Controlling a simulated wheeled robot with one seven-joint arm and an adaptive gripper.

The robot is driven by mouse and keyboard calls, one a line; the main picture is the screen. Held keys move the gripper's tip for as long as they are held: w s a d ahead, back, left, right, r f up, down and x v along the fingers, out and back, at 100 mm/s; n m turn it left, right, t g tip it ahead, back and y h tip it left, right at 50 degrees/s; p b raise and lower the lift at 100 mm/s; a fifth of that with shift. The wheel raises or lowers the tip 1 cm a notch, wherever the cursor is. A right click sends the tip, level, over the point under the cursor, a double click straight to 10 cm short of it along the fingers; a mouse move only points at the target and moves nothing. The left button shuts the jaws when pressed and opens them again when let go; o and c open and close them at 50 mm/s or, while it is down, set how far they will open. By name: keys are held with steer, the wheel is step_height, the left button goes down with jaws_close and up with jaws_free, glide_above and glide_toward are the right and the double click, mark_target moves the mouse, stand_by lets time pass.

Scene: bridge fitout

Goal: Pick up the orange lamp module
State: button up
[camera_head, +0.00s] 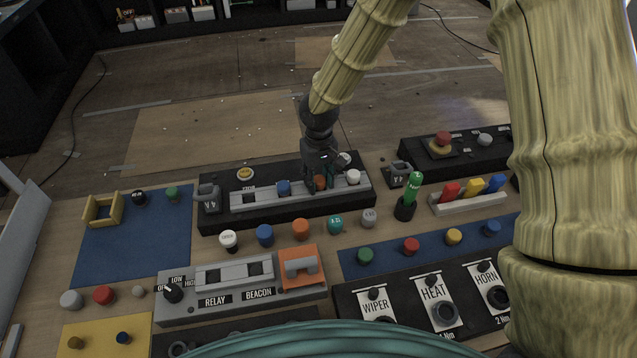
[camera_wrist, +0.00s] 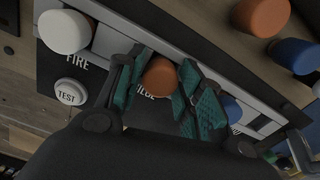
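An orange lamp module (camera_head: 320,183) with a round cap sits in the pale slotted rail of the black rear panel, between blue and white caps. My gripper (camera_head: 321,172) is down over it from above. In the wrist view the orange cap (camera_wrist: 160,77) shows between the two teal-padded fingers (camera_wrist: 161,90), which partly cover its sides. I cannot tell whether the pads press on it. A second orange cap (camera_head: 300,229) stands on the table in front of the panel, and also shows at the top of the wrist view (camera_wrist: 261,15).
White (camera_head: 229,239), blue (camera_head: 264,235), teal (camera_head: 335,224) and grey (camera_head: 369,217) caps stand in a row before the rear panel (camera_head: 218,219). A grey relay panel (camera_head: 182,308) with an orange bracket (camera_head: 303,283) is nearer. A green-handled tool (camera_head: 412,187) stands upright at the right.

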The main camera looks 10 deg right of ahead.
mark_target(320, 179)
steer(key=shift+c, duration=1.4)
steer(key=shift+w+r+b, duration=0.1)
steer(key=shift+r+b, duration=0.2)
steer(key=shift+r, duration=0.15)
steer(key=r, duration=0.1)
steer(key=r+b, duration=0.1)
steer(key=shift+s+d+r, duration=0.15)
steer(key=shift+s+r, duration=0.05)
steer(key=shift+r, duration=0.1)
steer(key=s+d+r, duration=0.2)
steer(key=s+d, duration=0.1)
steer(key=s, duration=0.1)
steer(key=s+d+r, duration=0.1)
steer(key=s+d, duration=0.1)
steer(key=s, duration=0.2)
steer(key=s+d+r, duration=0.2)
steer(key=s+d, duration=0.1)
steer(key=s, duration=0.2)
steer(key=shift+d+r, duration=0.3)
steer(key=shift+r, duration=0.05)
